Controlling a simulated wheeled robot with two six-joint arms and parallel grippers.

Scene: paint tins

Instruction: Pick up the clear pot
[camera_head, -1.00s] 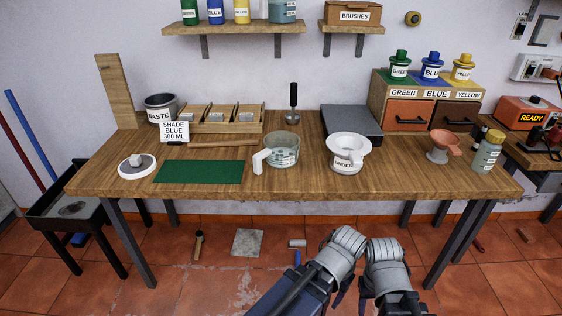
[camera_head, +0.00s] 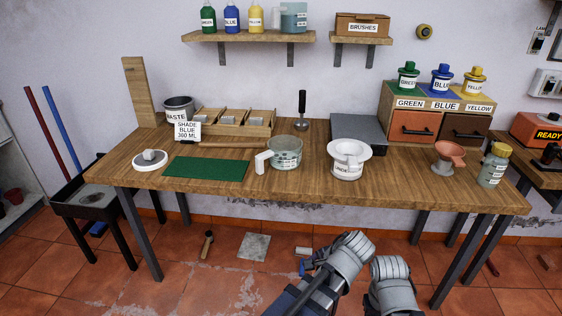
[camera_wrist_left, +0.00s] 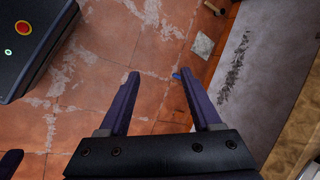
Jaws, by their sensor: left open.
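A clear pot (camera_head: 286,152) with a white handle on its left stands upright near the front middle of the workbench. My left arm shows low in the head view, in front of the bench and below its top, well away from the pot. In the left wrist view my left gripper (camera_wrist_left: 159,74) is open and empty, with its two fingers apart over the tiled floor. The pot is not in that view. Only a grey part of my right arm shows at the bottom of the head view; its gripper is not visible.
A white funnel-topped pot (camera_head: 346,170) stands right of the clear pot. A waste pot (camera_head: 180,104) and a label card (camera_head: 187,131) stand farther left. A clear jar (camera_head: 491,172) stands far right.

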